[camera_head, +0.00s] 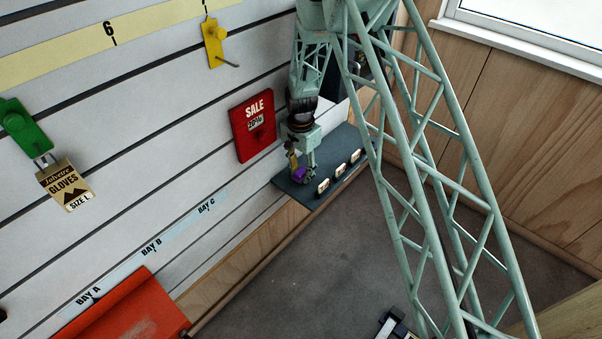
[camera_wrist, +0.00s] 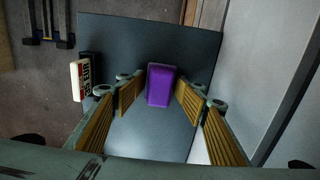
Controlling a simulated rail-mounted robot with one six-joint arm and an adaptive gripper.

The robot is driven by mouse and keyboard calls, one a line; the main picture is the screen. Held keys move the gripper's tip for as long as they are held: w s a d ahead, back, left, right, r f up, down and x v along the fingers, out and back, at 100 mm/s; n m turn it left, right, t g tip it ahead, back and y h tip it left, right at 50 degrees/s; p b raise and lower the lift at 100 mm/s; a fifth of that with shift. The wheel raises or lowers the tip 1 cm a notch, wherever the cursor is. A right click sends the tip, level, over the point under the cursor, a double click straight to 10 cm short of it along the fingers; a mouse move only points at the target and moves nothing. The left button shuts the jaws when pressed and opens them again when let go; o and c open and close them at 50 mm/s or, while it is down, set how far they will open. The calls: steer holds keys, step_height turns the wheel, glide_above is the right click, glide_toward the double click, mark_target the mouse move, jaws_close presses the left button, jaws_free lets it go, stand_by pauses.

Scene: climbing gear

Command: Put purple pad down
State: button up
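The purple pad (camera_wrist: 161,85) is a small block in the middle of the wrist view, between the ribbed yellow finger pads of my gripper (camera_wrist: 161,92). The fingertips lie close against both its sides, so my gripper looks shut on it. In the head view, my gripper (camera_head: 301,166) points down over the dark shelf (camera_head: 293,190), with the purple pad (camera_head: 299,174) at its lower end. The same dark shelf (camera_wrist: 120,35) fills the background of the wrist view behind the pad. Whether the pad touches the shelf cannot be told.
Small white price blocks (camera_head: 339,170) stand along the shelf's front edge; one (camera_wrist: 80,80) shows left of my fingers. A red SALE sign (camera_head: 252,125) hangs on the slatted wall beside my gripper. A red bin (camera_head: 125,315) and hanging gloves tag (camera_head: 66,186) are farther left.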

mark_target(301, 171)
steer(key=shift+r, duration=0.15)
step_height(301, 171, up, 12)
steer(key=p, duration=0.2)
steer(key=shift+r+p, duration=0.15)
steer(key=shift+p, duration=0.25)
stand_by(0.3)
stand_by(0.8)
